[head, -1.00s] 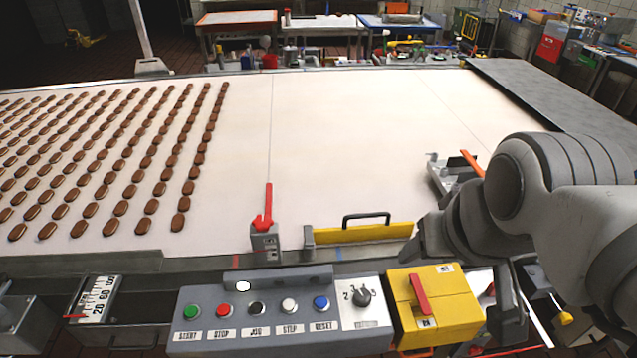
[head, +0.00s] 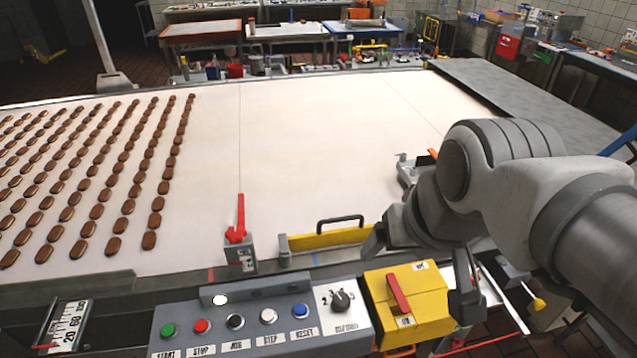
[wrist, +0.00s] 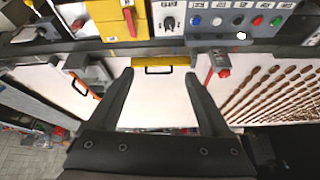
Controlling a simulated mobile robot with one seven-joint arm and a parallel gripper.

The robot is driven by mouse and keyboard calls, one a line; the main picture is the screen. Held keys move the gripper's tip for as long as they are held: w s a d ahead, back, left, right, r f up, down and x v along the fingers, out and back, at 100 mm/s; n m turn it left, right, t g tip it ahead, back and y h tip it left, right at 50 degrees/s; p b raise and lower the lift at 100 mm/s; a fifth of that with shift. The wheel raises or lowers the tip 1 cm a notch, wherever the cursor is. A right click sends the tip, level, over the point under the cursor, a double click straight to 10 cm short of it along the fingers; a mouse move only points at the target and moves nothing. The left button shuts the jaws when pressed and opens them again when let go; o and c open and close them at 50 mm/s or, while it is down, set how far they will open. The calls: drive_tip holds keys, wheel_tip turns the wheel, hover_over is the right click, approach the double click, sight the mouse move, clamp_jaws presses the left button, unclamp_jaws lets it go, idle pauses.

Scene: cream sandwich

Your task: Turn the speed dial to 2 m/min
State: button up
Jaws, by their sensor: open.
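The speed dial (head: 341,301) is a dark round knob on a white plate at the right end of the grey control panel (head: 262,302). Numbers are printed around it; I cannot read where its pointer stands. In the wrist view the dial (wrist: 168,21) is near the top, beyond my fingertips. My gripper (head: 420,268) is open and empty. It is apart from the dial, to its right and above it in the head view, by the yellow box. In the wrist view its two fingers (wrist: 159,75) are spread wide over the white belt.
A yellow box with a red lever (head: 405,300) stands right of the dial. A yellow bar with a handle (head: 330,238) and a red-levered post (head: 238,235) stand behind the panel. Several brown bars (head: 118,223) lie on the left of the white belt (head: 300,160).

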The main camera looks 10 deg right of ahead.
drive_tip(key=w+a+f+m+g, duration=0.25)
drive_tip(key=w+f+m, duration=0.25)
drive_tip(key=w, duration=0.3)
drive_tip(key=m+g, duration=0.3)
drive_tip(key=m, duration=0.2)
hover_over(342, 299)
wheel_tip(342, 299, down, 10)
wheel_tip(342, 299, down, 17)
drive_tip(key=shift+f+b, duration=0.1)
drive_tip(key=shift+b, duration=0.6)
clamp_jaws()
